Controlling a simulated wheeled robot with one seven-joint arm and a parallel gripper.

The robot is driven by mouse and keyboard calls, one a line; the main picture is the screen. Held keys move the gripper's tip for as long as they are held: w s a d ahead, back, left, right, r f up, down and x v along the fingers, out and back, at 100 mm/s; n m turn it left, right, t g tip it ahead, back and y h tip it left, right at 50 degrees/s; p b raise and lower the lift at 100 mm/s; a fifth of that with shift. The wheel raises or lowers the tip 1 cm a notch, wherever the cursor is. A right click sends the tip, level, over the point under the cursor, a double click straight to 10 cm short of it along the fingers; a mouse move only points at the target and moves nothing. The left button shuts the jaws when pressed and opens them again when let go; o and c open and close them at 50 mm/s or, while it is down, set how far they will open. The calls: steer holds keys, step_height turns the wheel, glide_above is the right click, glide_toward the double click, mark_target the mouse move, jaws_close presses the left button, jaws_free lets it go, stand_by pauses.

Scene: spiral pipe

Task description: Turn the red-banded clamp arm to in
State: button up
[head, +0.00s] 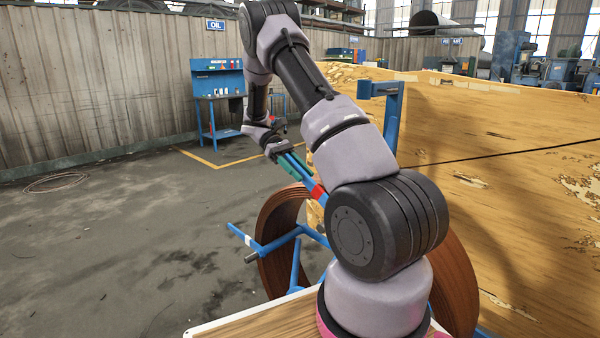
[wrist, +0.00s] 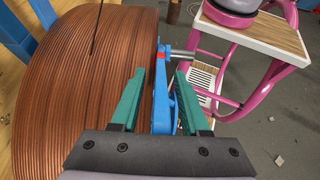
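The red-banded clamp arm is a blue bar with a red band (head: 318,192). In the head view it slopes up and left in front of the coil, its upper end near my gripper (head: 287,163). In the wrist view the blue arm (wrist: 161,105) runs lengthwise between the green fingers of my gripper (wrist: 160,75), with its red band beyond the fingertips. The fingers are apart, with a gap visible on the left of the arm. My own arm hides part of the clamp and coil in the head view.
The brown spiral pipe coil (wrist: 80,80) lies close left of the fingers. Another blue arm with a white band (head: 248,240) sticks out left. A blue post (head: 391,125) and a large yellow worn surface (head: 500,150) stand right. Open floor (head: 110,260) lies left.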

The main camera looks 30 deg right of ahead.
mark_target(285, 156)
steer(key=v, duration=1)
steer(key=shift+w+a+r, duration=0.1)
steer(key=shift+w+r, duration=0.1)
steer(key=shift+w, duration=0.2)
